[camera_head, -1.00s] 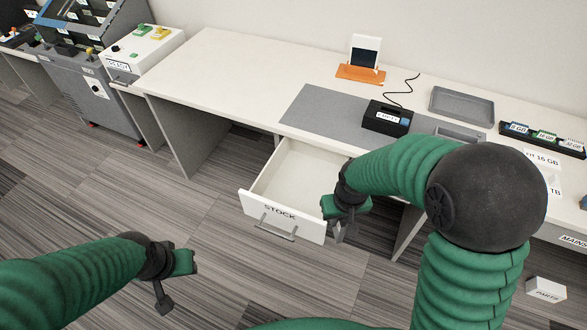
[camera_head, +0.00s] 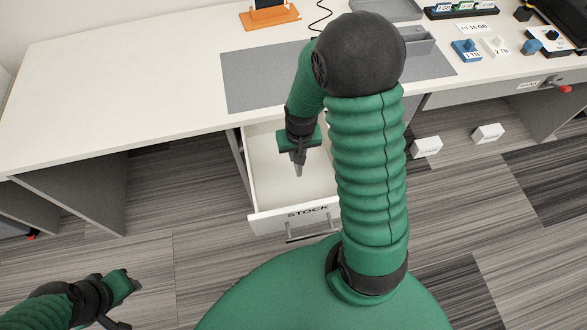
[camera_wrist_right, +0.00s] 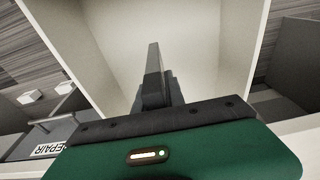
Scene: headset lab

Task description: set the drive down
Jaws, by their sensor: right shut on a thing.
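The drawer labelled STOCK (camera_head: 265,222) stands open below the table, with a pale inside. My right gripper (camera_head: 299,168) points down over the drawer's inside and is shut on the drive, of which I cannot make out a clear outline. In the right wrist view the dark fingers (camera_wrist_right: 157,80) stand close together against the pale drawer inside (camera_wrist_right: 205,60). I cannot tell the height above the drawer floor. My left gripper (camera_head: 122,304) is low at the left, over the floor and away from the drawer; its jaw opening is unclear.
The white table (camera_head: 130,75) holds a grey mat (camera_head: 255,80), an orange stand (camera_head: 270,17), and blue (camera_head: 467,50) and white (camera_head: 495,46) drives at the right. White boxes (camera_head: 426,147) lie on the floor to the right. My right arm hides part of the drawer and mat.

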